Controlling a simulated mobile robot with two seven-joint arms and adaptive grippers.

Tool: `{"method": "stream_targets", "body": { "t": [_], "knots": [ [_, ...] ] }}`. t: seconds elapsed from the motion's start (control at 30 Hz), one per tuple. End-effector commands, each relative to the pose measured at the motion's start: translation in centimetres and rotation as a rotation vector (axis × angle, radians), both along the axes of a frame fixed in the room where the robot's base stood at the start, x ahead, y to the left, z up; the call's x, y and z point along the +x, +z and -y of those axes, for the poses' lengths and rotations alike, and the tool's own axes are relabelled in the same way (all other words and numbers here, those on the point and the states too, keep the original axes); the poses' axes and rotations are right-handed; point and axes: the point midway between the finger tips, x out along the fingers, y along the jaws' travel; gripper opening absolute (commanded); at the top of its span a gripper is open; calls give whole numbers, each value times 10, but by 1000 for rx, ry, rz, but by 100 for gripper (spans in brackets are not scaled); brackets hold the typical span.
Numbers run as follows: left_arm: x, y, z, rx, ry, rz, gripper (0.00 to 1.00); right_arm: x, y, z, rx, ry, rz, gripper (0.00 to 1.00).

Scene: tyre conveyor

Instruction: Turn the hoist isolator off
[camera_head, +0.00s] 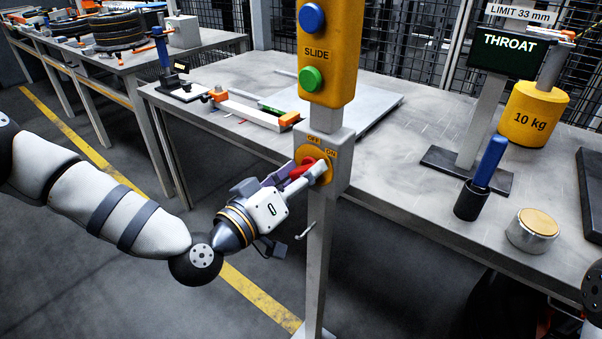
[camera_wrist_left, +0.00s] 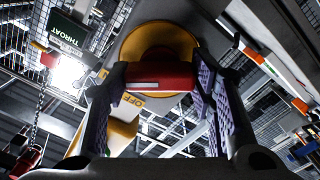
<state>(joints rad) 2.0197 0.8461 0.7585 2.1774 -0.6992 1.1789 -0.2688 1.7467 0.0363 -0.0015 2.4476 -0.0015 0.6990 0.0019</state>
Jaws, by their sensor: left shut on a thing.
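The hoist isolator is a yellow round plate (camera_head: 303,152) on a grey box (camera_head: 342,163) fixed to a post, with OFF and ON lettering along its upper edge. Its red handle (camera_head: 306,166) is partly hidden by my left gripper (camera_head: 309,173). In the left wrist view the red handle (camera_wrist_left: 160,77) lies across between the two fingers of the left gripper (camera_wrist_left: 158,82), in front of the yellow plate (camera_wrist_left: 178,35). The left gripper is shut on the handle. I cannot tell exactly which mark the handle points to. My right gripper is not in view.
A yellow SLIDE box (camera_head: 329,60) with blue and green buttons sits above the isolator on the post (camera_head: 319,235). A grey workbench (camera_head: 400,150) stands behind, carrying a 10 kg weight (camera_head: 532,113), a THROAT sign (camera_head: 508,50) and a blue-handled tool (camera_head: 490,163). Floor at lower left is clear.

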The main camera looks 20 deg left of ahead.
Motion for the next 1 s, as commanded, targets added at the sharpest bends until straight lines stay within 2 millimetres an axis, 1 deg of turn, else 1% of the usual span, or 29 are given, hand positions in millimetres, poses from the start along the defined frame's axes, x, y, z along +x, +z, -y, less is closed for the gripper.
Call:
{"method": "stream_targets", "body": {
  "t": [0.17,0.7,1.0],
  "knots": [
    [0,-1,0,-123,-1,-45,22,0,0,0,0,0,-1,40],
    [0,-2,1,-595,-2,-220,22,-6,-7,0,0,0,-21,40],
    [0,-2,0,-789,-1,-290,22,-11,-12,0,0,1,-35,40]
  ]
}}
